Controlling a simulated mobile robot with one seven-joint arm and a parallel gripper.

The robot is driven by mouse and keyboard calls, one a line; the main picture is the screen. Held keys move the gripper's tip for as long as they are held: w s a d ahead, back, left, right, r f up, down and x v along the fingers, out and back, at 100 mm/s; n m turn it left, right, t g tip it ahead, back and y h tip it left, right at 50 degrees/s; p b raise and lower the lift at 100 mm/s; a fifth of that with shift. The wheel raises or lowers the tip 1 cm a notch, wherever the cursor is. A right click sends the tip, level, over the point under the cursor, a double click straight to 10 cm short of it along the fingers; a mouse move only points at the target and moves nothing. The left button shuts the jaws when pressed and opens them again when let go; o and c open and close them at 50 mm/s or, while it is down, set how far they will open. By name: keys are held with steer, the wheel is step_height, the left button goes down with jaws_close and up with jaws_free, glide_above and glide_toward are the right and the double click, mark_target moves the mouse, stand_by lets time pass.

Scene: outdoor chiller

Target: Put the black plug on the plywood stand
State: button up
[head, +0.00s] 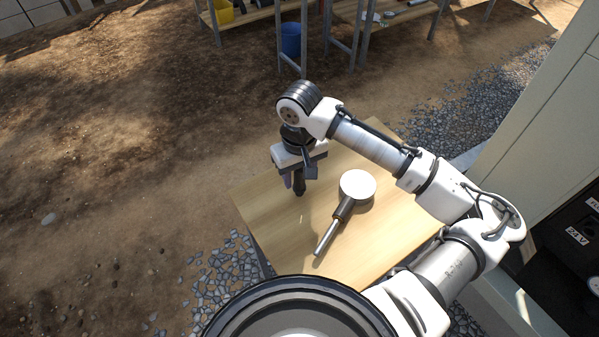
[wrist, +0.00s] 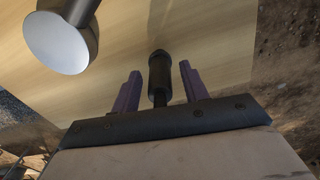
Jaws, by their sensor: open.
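The black plug (head: 299,188) is at the far left part of the plywood stand (head: 270,215), directly under my gripper (head: 298,178). In the wrist view the plug (wrist: 160,78) is a dark cylinder with a thinner neck, lying between the two purple-grey fingers of my gripper (wrist: 160,88). The fingers are apart, with a visible gap on each side of the plug. The plug appears to be on the pale wood surface (wrist: 120,50), but its contact with it is hard to make out.
A round white-faced tool (head: 357,185) with a grey handle lies on the stand, right of my gripper. A pale cabinet (head: 545,110) is at the right. Shelving with a blue bucket (head: 291,39) stands at the back. Open dirt lies to the left.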

step_height(320, 180, up, 12)
steer(key=shift+r+b, duration=0.1)
steer(key=shift+b, duration=0.7)
